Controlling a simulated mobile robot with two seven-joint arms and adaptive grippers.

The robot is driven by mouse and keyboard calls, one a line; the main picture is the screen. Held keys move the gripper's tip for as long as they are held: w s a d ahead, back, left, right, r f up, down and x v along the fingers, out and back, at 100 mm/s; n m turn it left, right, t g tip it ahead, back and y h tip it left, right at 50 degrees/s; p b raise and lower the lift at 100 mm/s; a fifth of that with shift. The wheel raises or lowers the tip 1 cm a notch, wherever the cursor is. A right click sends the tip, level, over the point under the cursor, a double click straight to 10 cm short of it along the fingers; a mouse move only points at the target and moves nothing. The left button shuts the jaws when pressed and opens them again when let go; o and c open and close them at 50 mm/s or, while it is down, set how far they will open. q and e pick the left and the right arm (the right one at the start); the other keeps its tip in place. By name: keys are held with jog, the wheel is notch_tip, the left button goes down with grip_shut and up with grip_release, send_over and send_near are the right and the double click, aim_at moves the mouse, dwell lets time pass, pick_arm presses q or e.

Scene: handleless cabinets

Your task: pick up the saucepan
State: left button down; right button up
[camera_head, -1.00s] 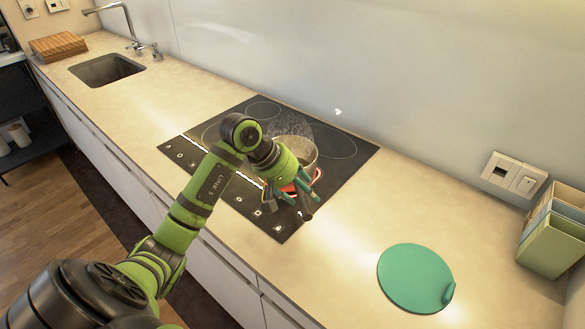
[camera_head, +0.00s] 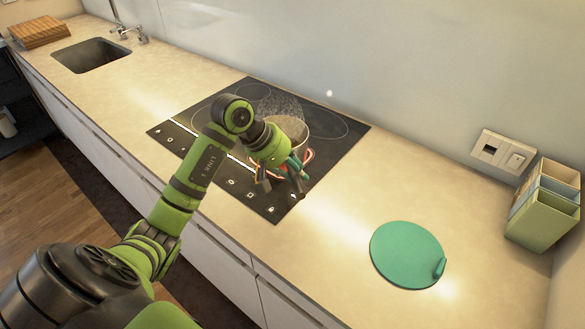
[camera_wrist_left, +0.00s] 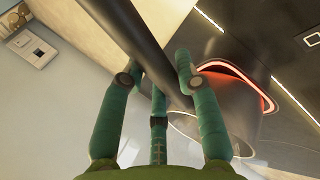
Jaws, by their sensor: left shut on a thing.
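The saucepan (camera_head: 292,125) is a metal pot on the black cooktop, partly hidden behind my left arm. Its dark handle (camera_wrist_left: 148,42) crosses the left wrist view diagonally, from the top down to the pot body (camera_wrist_left: 235,105). My left gripper (camera_head: 297,178) is at the handle, on the front side of the pot. In the left wrist view its teal fingers (camera_wrist_left: 157,72) lie on both sides of the handle, shut on it. A red glowing ring shows around the pot's base. I cannot tell any gap under the pot. My right gripper is not in view.
The cooktop (camera_head: 335,150) is set in a long beige counter. A round green board (camera_head: 405,253) lies to the right. A sink (camera_head: 92,55) and a wooden block (camera_head: 38,32) are far left.

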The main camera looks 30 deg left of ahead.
pick_arm(q)
jog(key=shift+a+r+b, duration=0.1)
jog(key=shift+r+b, duration=0.3)
jog(key=shift+r, duration=0.45)
jog(key=shift+r+b, duration=0.4)
jog(key=shift+r, duration=0.55)
jog(key=s+d+r, duration=0.4)
jog(key=r, duration=0.2)
jog(key=s+d+r, duration=0.4)
jog(key=r, duration=0.3)
jog(key=shift+d+p, duration=0.25)
jog(key=shift+p, duration=0.15)
